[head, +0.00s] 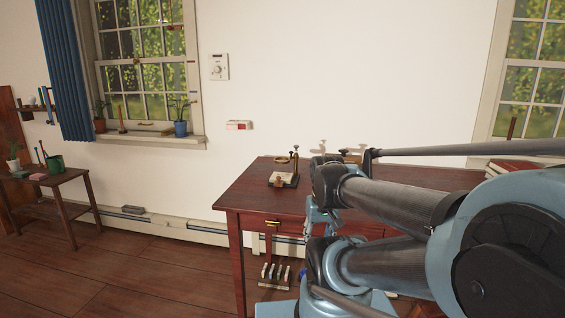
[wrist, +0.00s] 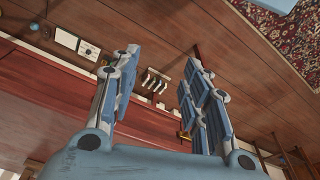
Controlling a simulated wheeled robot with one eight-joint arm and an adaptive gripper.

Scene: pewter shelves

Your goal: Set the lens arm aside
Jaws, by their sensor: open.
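A small brass stand with a post and a ring-like lens arm (head: 282,160) sits on the dark red desk (head: 250,188), near its back left part. A pale block lies under the ring. My gripper (wrist: 158,78) is open and empty in the wrist view, its two blue fingers spread apart. In the head view my gripper (head: 318,220) hangs at the desk's front side, right of and nearer than the stand. The lens arm does not show clearly in the wrist view. My arm hides much of the desk's right part.
Under the desk is a small rack (head: 274,275) with several upright pieces; it also shows in the wrist view (wrist: 155,82). A side table (head: 45,183) with pots stands at the far left. Red books (head: 512,166) lie at the desk's right. The floor left of the desk is clear.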

